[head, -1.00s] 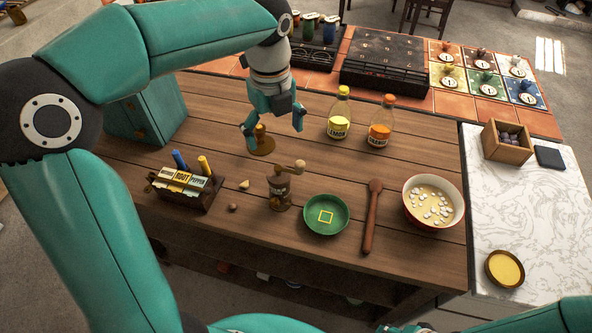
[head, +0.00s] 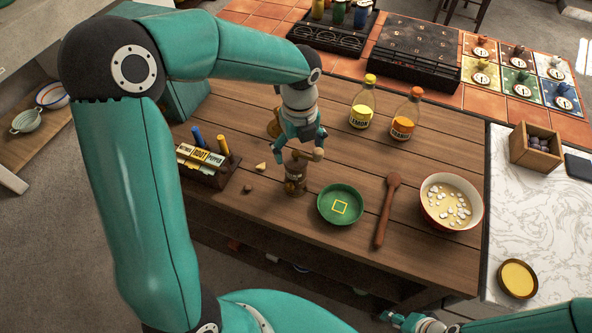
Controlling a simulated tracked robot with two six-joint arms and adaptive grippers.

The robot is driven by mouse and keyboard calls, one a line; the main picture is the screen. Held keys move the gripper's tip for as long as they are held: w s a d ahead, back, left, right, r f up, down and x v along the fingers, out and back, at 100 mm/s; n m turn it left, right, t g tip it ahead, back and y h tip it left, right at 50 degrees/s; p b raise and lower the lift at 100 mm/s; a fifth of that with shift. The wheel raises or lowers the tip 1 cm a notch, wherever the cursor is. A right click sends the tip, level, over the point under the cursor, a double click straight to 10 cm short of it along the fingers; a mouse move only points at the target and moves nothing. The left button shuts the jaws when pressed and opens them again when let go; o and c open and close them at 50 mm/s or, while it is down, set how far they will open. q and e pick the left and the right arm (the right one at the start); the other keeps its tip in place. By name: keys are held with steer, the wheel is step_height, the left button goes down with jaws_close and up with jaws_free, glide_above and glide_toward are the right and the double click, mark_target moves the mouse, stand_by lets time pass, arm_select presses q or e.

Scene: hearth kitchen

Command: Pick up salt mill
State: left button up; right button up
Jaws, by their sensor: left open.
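A dark brown mill with a crank handle (head: 294,178) stands upright on the wooden table left of the green dish; its label is too small to read. My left gripper (head: 303,149) is open, pointing down right at the mill's top, with its fingers around the crank area. I cannot tell whether they touch it. A second brass-brown piece (head: 274,128) stands behind, partly hidden by the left gripper; I cannot tell which one is the salt mill. Part of my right gripper (head: 412,322) shows at the bottom edge, its jaws unclear.
A green dish (head: 340,221), a wooden spoon (head: 383,222) and a bowl of soup (head: 432,216) lie to the right. Two bottles (head: 362,105) stand behind. A rack with labelled cards (head: 203,180) and small crumbs (head: 248,188) are at the left.

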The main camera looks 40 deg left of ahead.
mark_target(296, 174)
arm_select(q)
steer(key=f, duration=0.4)
steer(key=shift+s+a+f+p, duration=0.2)
steer(key=shift+a+f+p, duration=0.05)
steer(key=shift+f+p, duration=0.15)
steer(key=c, duration=1.5)
steer(key=shift+c, duration=0.8)
steer(key=shift+r, duration=0.2)
